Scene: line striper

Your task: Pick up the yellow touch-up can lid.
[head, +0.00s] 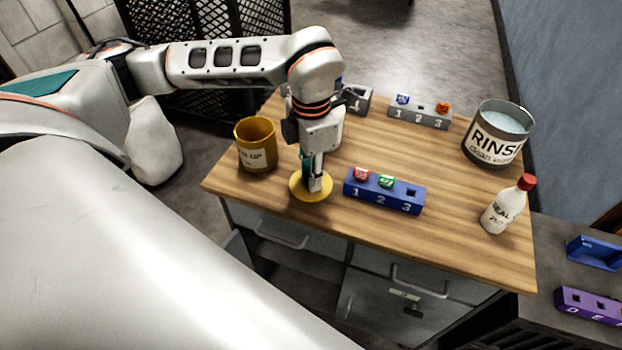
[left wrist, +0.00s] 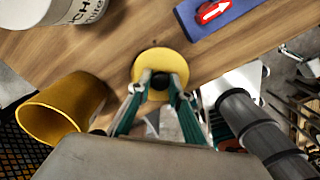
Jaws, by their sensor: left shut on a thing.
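The yellow touch-up can lid (head: 302,190) is a flat round disc near the front left edge of the wooden table. In the left wrist view the lid (left wrist: 152,58) shows a dark knob (left wrist: 159,80) at its middle. My left gripper (head: 314,184) points down over the lid, and it also shows in the left wrist view (left wrist: 160,86) with its fingers shut on the knob. I cannot tell whether the lid touches the table. The open yellow touch-up can (head: 257,150) stands to the left of the lid. My right gripper is not in view.
A blue numbered block (head: 384,198) with a red and a green piece sits right of the lid. A grey numbered block (head: 420,118), a rinse bucket (head: 493,140) and a white bottle with a red cap (head: 503,210) stand farther right. The table's middle is clear.

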